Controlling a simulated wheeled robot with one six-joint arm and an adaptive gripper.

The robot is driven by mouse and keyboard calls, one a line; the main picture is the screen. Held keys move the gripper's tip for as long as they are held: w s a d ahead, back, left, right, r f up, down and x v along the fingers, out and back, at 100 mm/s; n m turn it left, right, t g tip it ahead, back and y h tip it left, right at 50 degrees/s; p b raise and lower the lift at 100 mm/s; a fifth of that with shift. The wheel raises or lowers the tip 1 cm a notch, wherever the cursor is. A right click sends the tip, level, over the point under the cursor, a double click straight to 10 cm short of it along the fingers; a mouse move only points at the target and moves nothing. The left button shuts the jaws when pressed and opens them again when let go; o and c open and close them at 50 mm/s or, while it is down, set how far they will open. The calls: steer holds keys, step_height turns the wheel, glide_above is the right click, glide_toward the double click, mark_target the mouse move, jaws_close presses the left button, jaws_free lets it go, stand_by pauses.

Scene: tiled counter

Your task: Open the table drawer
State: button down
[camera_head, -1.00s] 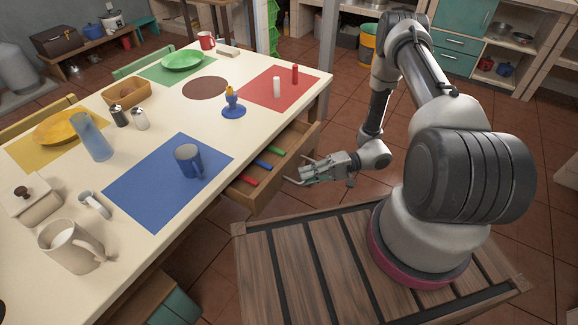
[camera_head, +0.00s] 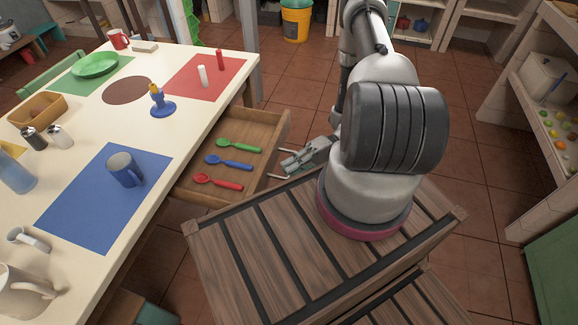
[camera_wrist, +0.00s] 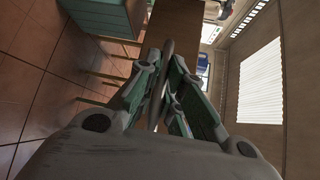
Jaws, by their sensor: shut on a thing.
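The wooden table drawer (camera_head: 258,122) is pulled well out from the side of the cream table (camera_head: 185,128). A green spoon (camera_head: 238,145), a blue spoon (camera_head: 228,162) and a red spoon (camera_head: 218,182) lie inside it. My gripper (camera_head: 289,164) is at the drawer's outer front, shut on the drawer handle (camera_head: 278,177); the handle's ends show on either side of the fingers. In the wrist view the handle bar (camera_wrist: 160,85) runs between the green-lined fingers, with the brown drawer front beyond.
My base stands close to the open drawer, with little floor between. The table holds a blue mug (camera_head: 123,170) on a blue mat, a blue egg cup (camera_head: 161,104), a green plate (camera_head: 95,65) and shakers. A yellow bin (camera_head: 295,22) stands at the back.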

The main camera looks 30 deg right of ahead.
steer(key=shift+w, duration=0.1)
steer(key=c, duration=1.5)
jaws_free()
steer(key=d, duration=0.4)
steer(key=d+r, duration=0.1)
steer(key=d, duration=0.7)
steer(key=shift+r, duration=0.3)
